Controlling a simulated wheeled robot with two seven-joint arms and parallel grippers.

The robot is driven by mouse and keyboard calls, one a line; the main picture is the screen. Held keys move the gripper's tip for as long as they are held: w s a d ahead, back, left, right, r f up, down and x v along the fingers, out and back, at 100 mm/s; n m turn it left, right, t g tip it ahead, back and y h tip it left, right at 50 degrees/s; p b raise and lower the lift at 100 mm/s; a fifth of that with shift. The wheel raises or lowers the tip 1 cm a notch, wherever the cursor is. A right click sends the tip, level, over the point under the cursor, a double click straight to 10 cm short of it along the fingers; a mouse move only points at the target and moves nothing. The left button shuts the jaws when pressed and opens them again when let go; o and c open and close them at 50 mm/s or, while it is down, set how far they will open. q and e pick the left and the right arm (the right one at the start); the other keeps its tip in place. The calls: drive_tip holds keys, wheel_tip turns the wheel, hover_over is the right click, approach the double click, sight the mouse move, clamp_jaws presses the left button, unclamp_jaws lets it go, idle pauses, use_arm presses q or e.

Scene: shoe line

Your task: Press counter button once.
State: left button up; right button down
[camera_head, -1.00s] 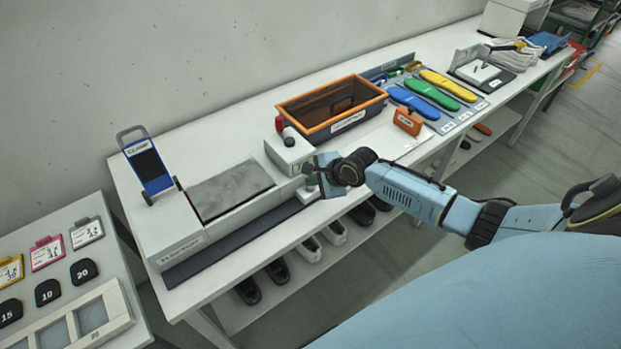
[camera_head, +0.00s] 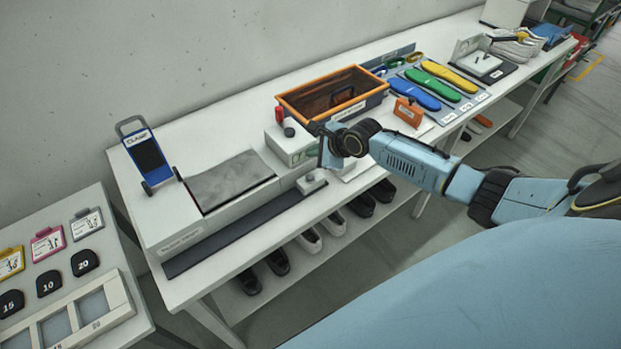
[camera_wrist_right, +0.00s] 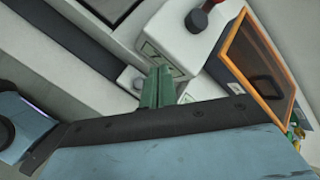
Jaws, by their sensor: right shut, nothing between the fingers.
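A small light-grey box with a round grey button on top, which looks like the counter (camera_head: 311,182), sits at the front edge of the bench beside the dark strip. In the right wrist view the counter (camera_wrist_right: 130,80) is just left of the green fingers and partly behind them. My right gripper (camera_head: 328,153) is above and slightly behind the counter in the head view, apart from it. Its fingers (camera_wrist_right: 159,84) are shut together and empty. The fingertips are hard to make out in the head view. My left gripper is not in view.
A white machine box (camera_head: 286,145) with a dark knob and red part stands behind the counter. An orange-rimmed bin (camera_head: 340,122), an orange tag (camera_head: 408,112) and coloured insoles (camera_head: 433,88) lie to the right. A blue cart-like stand (camera_head: 147,158) is left.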

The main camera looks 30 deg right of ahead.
sight(310, 177)
wheel_tip(310, 177, down, 6)
drive_tip(key=b, duration=0.5)
drive_tip(key=shift+f, duration=0.5)
idle(1.4)
drive_tip(key=shift+f, duration=0.4)
drive_tip(key=shift+f, duration=0.55)
idle(0.5)
idle(0.4)
drive_tip(key=shift+r+p, duration=0.95)
drive_tip(key=shift+r, duration=0.1)
